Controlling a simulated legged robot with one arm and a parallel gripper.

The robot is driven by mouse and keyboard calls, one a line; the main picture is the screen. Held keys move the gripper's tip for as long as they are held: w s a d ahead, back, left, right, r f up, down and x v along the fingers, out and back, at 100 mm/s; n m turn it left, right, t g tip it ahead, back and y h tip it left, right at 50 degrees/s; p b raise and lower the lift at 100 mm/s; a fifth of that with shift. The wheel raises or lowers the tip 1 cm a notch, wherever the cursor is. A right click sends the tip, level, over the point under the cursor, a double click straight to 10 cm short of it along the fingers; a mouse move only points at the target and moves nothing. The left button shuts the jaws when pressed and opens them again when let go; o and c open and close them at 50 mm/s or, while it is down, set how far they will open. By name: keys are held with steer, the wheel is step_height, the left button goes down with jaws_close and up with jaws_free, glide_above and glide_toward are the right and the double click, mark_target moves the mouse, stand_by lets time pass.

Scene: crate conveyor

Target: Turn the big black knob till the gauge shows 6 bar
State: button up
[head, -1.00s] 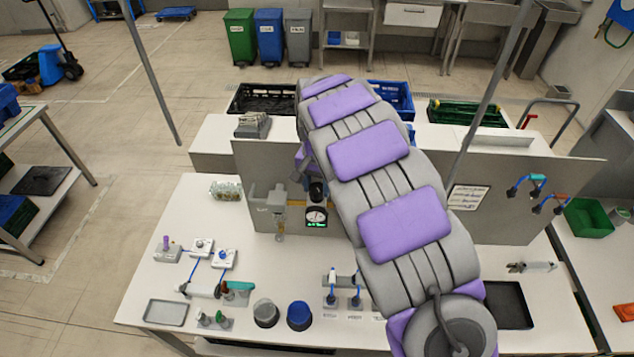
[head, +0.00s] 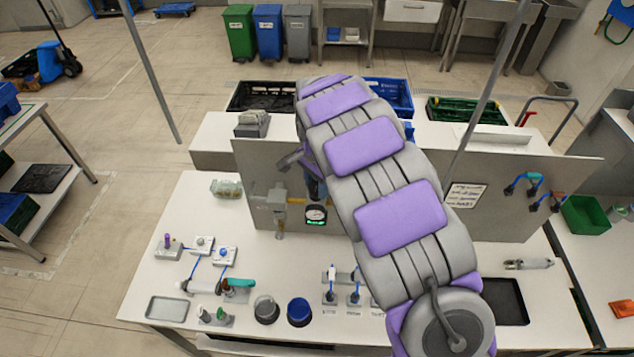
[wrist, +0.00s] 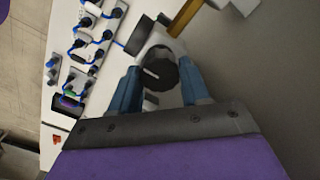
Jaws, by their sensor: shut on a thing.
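The big black knob (wrist: 158,74) with a white pointer line shows in the wrist view, between the two blue fingers of my gripper (wrist: 160,68). My gripper is shut on the knob. In the head view my arm and fingers hide the knob at the grey upright panel.
A grey and brass fitting (head: 278,205) is on the panel (head: 250,170) left of the gauge. On the white bench (head: 150,270) stand small blue-tubed valve blocks (head: 224,257), a black cup (head: 266,309) and a blue cup (head: 299,311). The bench front of the gauge is clear.

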mark_target(314, 185)
steer(key=shift+r, duration=0.1)
steer(key=o, duration=1.1)
steer(key=shift+a, duration=0.25)
steer(key=shift+c, duration=0.2)
steer(key=shift+d+r, duration=0.1)
step_height(314, 185, up, 17)
steer(key=shift+a, duration=0.2)
steer(key=shift+w+b, duration=0.1)
steer(key=shift+b, duration=0.2)
